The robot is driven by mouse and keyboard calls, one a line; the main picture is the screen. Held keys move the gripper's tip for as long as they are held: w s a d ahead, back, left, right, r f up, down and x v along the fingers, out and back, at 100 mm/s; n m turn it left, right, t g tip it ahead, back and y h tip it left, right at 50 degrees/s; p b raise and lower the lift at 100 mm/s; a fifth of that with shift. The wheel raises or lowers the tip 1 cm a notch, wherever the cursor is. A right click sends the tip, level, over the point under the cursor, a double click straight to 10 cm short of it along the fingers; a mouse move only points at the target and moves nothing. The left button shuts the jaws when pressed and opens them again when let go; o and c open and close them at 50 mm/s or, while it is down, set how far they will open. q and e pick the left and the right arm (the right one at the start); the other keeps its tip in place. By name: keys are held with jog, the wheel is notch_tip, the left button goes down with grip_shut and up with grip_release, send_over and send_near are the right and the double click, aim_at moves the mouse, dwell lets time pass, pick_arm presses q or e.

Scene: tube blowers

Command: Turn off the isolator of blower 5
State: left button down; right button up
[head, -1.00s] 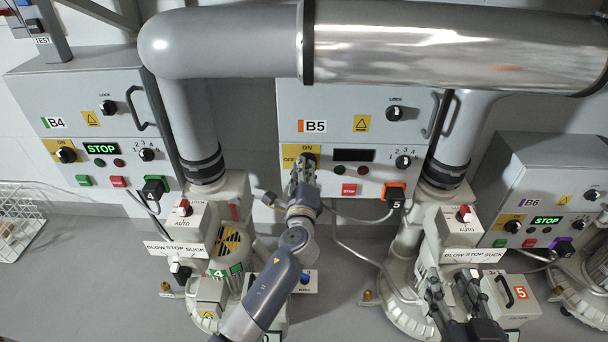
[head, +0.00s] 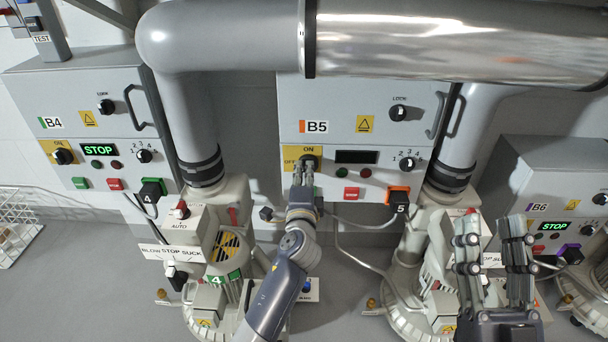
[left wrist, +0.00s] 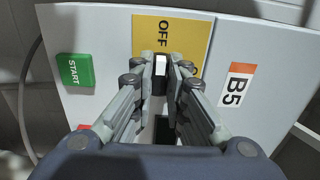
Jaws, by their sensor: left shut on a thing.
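The isolator of blower 5 is a black knob with a white mark, on a yellow ON/OFF plate on the B5 panel (head: 345,107). In the head view, my left gripper (head: 303,168) reaches up to it and largely hides the knob. In the left wrist view, the isolator knob (left wrist: 160,68) sits between the fingers of my left gripper (left wrist: 165,80), which are shut on it. Its white mark lies in line with the word OFF. The B5 display (head: 356,157) is dark. My right gripper (head: 491,238) is open and empty at the lower right.
A red stop button (head: 352,193) and an orange plug (head: 398,193) are right of my left gripper. The B4 panel (head: 75,110) and B6 panel (head: 545,185) both show STOP. A large pipe (head: 450,45) crosses above. My right gripper is in front of the right blower.

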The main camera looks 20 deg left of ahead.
pick_arm(q)
jog(key=shift+f, duration=0.1)
jog(key=c, duration=1.6)
grip_release()
jog(key=v, duration=1.2)
